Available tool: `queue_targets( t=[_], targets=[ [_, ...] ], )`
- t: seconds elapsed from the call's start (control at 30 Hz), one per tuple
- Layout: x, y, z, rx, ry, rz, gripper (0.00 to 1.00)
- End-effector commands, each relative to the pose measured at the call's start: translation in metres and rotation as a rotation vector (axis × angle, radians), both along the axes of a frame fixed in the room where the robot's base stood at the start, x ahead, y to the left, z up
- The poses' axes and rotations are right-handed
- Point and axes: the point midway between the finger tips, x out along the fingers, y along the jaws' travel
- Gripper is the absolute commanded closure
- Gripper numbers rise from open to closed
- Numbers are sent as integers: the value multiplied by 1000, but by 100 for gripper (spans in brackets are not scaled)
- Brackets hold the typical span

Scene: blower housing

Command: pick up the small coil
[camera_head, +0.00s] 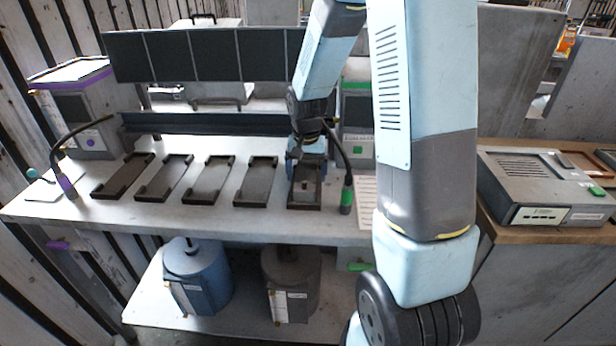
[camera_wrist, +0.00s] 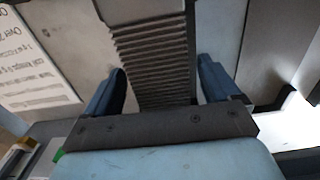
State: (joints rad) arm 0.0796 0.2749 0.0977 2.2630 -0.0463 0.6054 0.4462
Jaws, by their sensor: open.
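My gripper (camera_head: 306,163) is low over the rightmost dark tray on the workbench. In the wrist view its two blue fingers (camera_wrist: 161,68) are spread apart. A dark, closely ribbed surface (camera_wrist: 152,50) shows in the gap between them; I cannot tell for sure whether this is the small coil. In the head view a small grey piece (camera_head: 308,187) shows in that tray just in front of the gripper, too small to identify. The gripper hides the back of the tray. No other coil can be made out on the bench.
Several empty dark trays (camera_head: 210,181) stand in a row to the left on the workbench (camera_head: 95,211). A bent stalk with a green-banded base (camera_head: 347,196) stands close right of my gripper; a purple-banded one (camera_head: 66,185) is far left. Canisters (camera_head: 198,280) sit below.

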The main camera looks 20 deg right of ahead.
Motion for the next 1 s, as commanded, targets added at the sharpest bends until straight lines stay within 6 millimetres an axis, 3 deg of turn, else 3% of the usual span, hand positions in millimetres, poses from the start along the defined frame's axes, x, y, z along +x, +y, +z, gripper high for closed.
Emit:
queue_targets(
  t=[0.17,0.9,1.0],
  targets=[
    [0,0,0,0,0,1,11],
    [0,0,0,0,0,1,81],
    [0,0,0,0,-1,1,84]
  ],
)
